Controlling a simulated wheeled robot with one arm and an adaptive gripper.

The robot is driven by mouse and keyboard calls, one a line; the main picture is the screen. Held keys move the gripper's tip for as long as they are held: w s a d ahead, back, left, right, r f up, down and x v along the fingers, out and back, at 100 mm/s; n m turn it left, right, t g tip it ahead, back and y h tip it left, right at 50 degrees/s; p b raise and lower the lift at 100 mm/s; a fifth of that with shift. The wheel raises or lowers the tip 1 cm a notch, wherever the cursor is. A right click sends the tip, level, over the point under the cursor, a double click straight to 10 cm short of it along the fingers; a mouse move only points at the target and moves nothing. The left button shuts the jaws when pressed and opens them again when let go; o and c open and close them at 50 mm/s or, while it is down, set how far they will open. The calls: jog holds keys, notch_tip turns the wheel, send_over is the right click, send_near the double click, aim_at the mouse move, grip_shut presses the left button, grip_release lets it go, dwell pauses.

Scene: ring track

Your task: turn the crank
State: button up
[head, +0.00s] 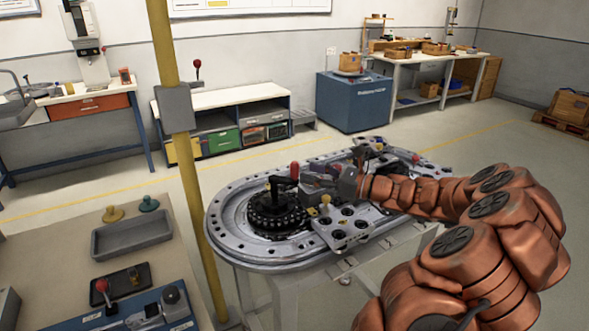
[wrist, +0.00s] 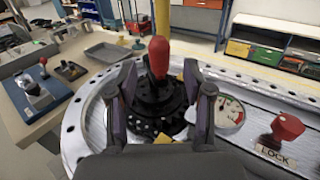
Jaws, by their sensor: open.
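The crank has a red knob (head: 294,170) that stands upright above a black toothed hub (head: 272,215) on the grey oval ring track (head: 225,240). In the wrist view the red knob (wrist: 159,57) is in the middle of the picture, over the dark hub. My gripper (head: 306,180) comes in from the right, close beside the knob. It also shows in the wrist view (wrist: 160,72), open, with one finger on each side of the knob's line. I see no finger touching the knob. How deep the knob sits between the fingers is unclear.
A red lever marked LOCK (wrist: 288,127) and a round gauge (wrist: 230,113) are to the right in the wrist view. A yellow post (head: 185,160) rises just left of the track. A bench with a grey tray (head: 132,235) stands at the left. Open floor lies behind the track.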

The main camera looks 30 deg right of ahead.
aim_at(294, 169)
jog(key=shift+p+x, duration=0.3)
jog(key=shift+x, duration=2.45)
jog(key=shift+c, duration=0.2)
jog(key=shift+a, duration=0.1)
grip_shut()
